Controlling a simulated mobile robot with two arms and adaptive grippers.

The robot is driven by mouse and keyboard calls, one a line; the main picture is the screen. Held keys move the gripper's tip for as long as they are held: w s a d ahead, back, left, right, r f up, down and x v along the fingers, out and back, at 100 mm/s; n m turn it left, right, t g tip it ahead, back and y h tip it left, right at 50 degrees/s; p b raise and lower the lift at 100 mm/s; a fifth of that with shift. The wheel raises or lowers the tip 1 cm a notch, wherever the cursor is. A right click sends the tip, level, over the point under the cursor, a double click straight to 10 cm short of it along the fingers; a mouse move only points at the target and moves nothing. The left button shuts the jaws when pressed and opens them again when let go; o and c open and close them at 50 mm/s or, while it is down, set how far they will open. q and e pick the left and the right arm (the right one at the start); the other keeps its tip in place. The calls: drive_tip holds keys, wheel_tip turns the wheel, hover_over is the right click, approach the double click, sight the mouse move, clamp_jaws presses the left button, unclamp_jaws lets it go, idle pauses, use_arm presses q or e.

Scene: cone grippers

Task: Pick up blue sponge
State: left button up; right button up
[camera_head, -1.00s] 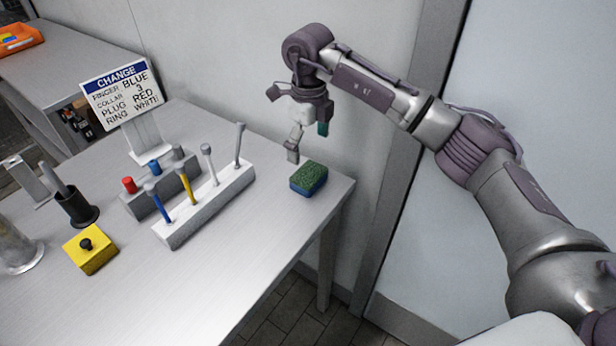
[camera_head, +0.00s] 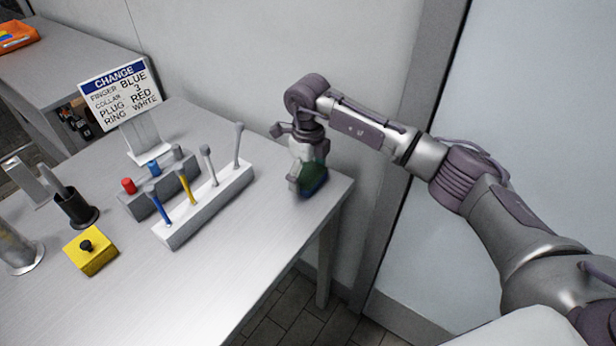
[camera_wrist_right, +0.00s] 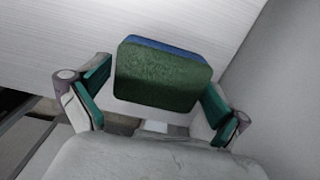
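The blue sponge (camera_head: 317,181) has a green top layer. It rests at the right end of the grey table, near the edge, partly hidden by my right gripper (camera_head: 305,180) in the head view. In the right wrist view the sponge (camera_wrist_right: 160,78) lies between the two green-padded fingers of the right gripper (camera_wrist_right: 157,82). The fingers are spread, with a visible gap on the sponge's left side. The right finger is very close to the sponge; I cannot tell whether it touches. My left gripper is not in view.
A white rack (camera_head: 207,208) with several upright coloured fingers stands left of the sponge. Behind it is a grey block (camera_head: 160,195) with plugs. A yellow block (camera_head: 91,251), a black cup (camera_head: 76,211) and a sign (camera_head: 119,94) are farther left. A wall is behind.

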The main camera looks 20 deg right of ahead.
sight(310, 174)
drive_tip(key=c, duration=0.4)
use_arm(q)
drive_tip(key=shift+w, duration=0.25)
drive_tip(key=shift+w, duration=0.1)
use_arm(e)
drive_tip(key=shift+r+p, duration=0.4)
drive_tip(key=shift+r, duration=0.15)
drive_tip(key=r+p, duration=0.2)
drive_tip(key=r, duration=0.2)
drive_tip(key=shift+s+d+p, duration=0.15)
drive_tip(key=shift+d+p, duration=0.1)
drive_tip(key=shift+p, duration=0.15)
use_arm(q)
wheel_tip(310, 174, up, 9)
drive_tip(key=p, duration=0.5)
use_arm(e)
drive_tip(key=shift+s+d+r, duration=1)
drive_tip(key=shift+s+d, duration=0.25)
drive_tip(key=shift+s, duration=0.15)
drive_tip(key=shift+s+d+r, duration=0.95)
drive_tip(key=shift+s+d, duration=0.3)
drive_tip(key=shift+s, duration=0.1)
drive_tip(key=shift+s+d+r, duration=1)
drive_tip(key=shift+s+d, duration=0.25)
drive_tip(key=shift+s, duration=0.15)
